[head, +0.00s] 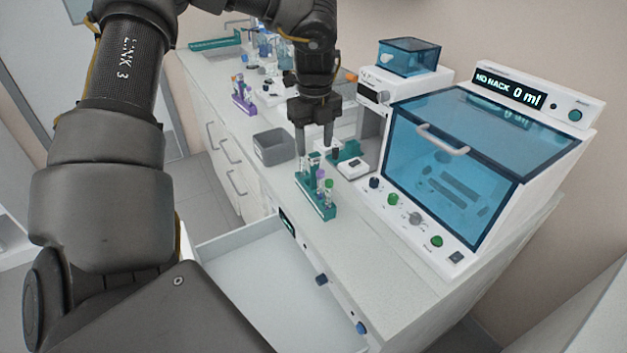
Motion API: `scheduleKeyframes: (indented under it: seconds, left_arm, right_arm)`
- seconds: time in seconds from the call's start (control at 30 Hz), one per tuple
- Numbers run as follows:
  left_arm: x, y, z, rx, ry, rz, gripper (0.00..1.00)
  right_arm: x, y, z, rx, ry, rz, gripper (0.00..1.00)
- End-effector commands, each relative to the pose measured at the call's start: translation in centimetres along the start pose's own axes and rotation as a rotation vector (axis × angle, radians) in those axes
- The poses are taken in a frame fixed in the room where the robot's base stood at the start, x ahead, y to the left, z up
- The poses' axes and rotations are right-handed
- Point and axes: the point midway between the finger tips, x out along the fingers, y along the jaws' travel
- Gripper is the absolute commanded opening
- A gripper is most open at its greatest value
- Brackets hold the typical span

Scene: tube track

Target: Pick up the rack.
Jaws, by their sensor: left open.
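A teal rack (322,209) stands upright on the white counter, near its front edge. It holds a few tubes, at least one with a purple cap and one with a green cap. My left gripper (314,151) points down with its fingers apart, right above the far end of the rack. A clear tube top shows close to the fingertips; I cannot tell whether they touch. My right gripper is not in view.
A machine with a blue see-through lid (470,160) stands right of the rack; its display reads "NO RACK 0 ml". A grey bin (272,147) is left of the rack. An open drawer (262,275) juts out below. A purple rack (243,100) stands farther back.

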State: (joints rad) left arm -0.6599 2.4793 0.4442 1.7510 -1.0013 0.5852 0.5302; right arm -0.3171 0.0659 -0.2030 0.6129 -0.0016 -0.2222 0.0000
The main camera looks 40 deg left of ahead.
Motion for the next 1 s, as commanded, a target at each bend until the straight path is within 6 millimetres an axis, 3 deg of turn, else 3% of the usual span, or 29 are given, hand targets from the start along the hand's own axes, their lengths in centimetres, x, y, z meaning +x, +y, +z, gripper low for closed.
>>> scheduleKeyframes:
  seconds: [0.1,0.4,0.7,1.0]
  left_arm:
    - [1.6,0.0,-0.1,0.001,0.002,0.002,0.53]
    - [2.8,-0.1,0.0,0.002,0.001,0.000,0.53]
    - [6.8,0.2,0.3,0.004,0.002,0.002,0.53]
    - [7.7,0.1,0.3,0.003,-0.001,-0.002,0.53]
  right_arm:
    - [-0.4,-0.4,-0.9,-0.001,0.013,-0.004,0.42]
    - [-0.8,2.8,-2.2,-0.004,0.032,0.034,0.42]
    - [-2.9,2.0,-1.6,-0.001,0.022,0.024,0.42]
    - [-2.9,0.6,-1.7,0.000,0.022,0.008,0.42]
